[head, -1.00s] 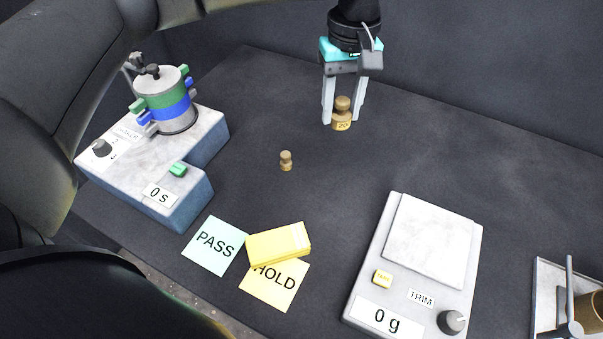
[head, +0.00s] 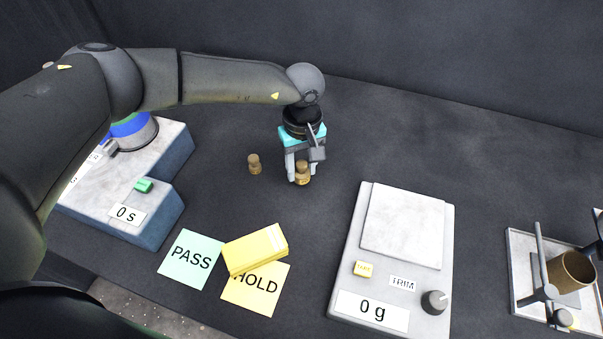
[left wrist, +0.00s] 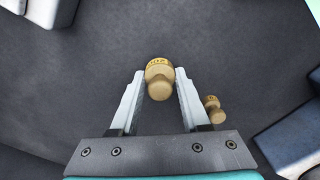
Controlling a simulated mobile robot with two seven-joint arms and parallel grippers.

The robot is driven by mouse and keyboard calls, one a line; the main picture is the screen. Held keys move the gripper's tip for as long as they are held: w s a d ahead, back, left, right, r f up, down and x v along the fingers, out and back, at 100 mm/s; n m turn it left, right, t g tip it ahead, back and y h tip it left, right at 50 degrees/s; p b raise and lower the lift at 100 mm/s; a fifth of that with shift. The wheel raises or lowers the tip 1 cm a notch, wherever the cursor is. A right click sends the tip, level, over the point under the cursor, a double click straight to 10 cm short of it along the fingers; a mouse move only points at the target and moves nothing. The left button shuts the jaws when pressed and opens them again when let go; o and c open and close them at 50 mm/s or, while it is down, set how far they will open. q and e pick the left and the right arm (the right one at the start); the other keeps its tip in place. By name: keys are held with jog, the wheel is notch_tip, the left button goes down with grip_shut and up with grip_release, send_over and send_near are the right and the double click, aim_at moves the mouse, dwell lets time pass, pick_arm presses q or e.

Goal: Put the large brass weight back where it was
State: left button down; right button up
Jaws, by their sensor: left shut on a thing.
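The large brass weight (head: 302,175), a knobbed cylinder with a number band, is upright between the fingers of my left gripper (head: 298,181), which is shut on it. In the left wrist view the weight (left wrist: 159,78) shows between the two fingertips (left wrist: 157,84). It is at or just above the dark table; I cannot tell whether it touches. A smaller brass weight (head: 254,164) stands on the table just left of it; it also shows in the left wrist view (left wrist: 213,109), outside the fingers. My right gripper is not in view.
A scale (head: 428,292) reading 0 g stands at front right, its pan empty. The shaker base (head: 160,205) reading 0 s is at left, partly behind my left arm.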

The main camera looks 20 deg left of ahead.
pick_arm(q)
notch_tip(320, 180, down, 2)
jog(key=shift+f, duration=0.2)
jog(key=shift+f, duration=0.2)
jog(key=shift+c, duration=1.9)
grip_release()
jog(key=shift+r, duration=0.1)
